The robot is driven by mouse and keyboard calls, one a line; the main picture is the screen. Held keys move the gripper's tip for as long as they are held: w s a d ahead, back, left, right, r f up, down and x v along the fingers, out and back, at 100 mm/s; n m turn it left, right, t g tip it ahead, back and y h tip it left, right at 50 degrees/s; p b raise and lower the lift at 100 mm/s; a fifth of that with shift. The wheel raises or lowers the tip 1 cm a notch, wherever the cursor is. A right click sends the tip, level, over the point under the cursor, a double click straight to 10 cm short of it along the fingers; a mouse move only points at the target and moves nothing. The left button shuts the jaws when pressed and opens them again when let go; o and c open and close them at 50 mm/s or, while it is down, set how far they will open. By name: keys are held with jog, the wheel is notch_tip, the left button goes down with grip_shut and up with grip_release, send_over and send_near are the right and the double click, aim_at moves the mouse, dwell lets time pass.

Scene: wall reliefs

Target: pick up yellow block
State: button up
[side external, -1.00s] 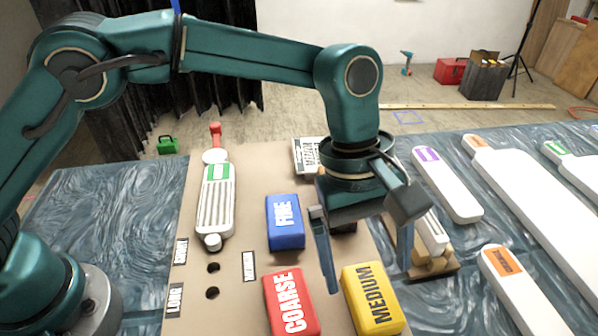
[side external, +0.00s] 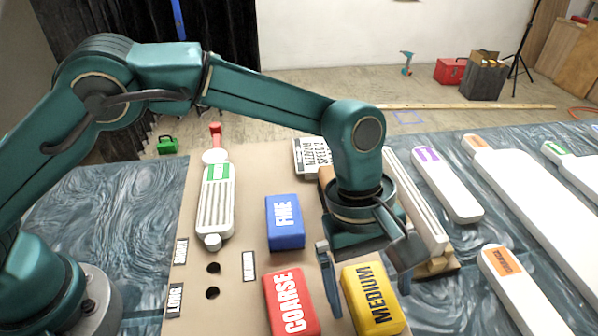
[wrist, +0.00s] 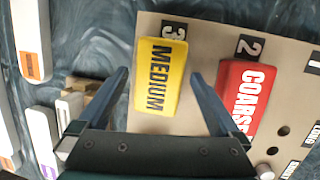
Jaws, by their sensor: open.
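The yellow block (side external: 373,300), marked MEDIUM, lies on the tan board at the front right in the side view. In the wrist view the yellow block (wrist: 160,77) shows between and beyond my fingers. My gripper (side external: 369,290) is open and empty, above and behind the block in the side view, with one finger to its left and the other partly hidden by the wrist. In the wrist view my gripper's fingertips (wrist: 160,72) stand apart on either side of the block.
The red COARSE block (side external: 291,302) lies close to the left of the yellow one. The blue FINE block (side external: 285,222) is behind it. A white slatted piece (side external: 416,205) rests on a wooden stand at right. White tagged paddles (side external: 447,185) lie further right.

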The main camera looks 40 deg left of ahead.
aim_at(380, 298)
jog(key=shift+f, duration=0.15)
jog(key=shift+c, duration=0.3)
jog(key=c, duration=1.3)
jog(key=shift+r, duration=0.6)
notch_tip(380, 298, up, 4)
jog(key=shift+w+f, duration=0.1)
jog(key=shift+f, duration=0.1)
jog(key=w+a+r, duration=0.1)
jog(key=a+r, duration=0.1)
jog(key=a, duration=0.1)
jog(key=w+a+r, duration=0.1)
jog(key=a+r, duration=0.1)
jog(key=a, duration=0.2)
jog(key=w+a+r, duration=0.1)
jog(key=a+r, duration=0.1)
jog(key=a, duration=0.2)
jog(key=shift+w+r, duration=0.35)
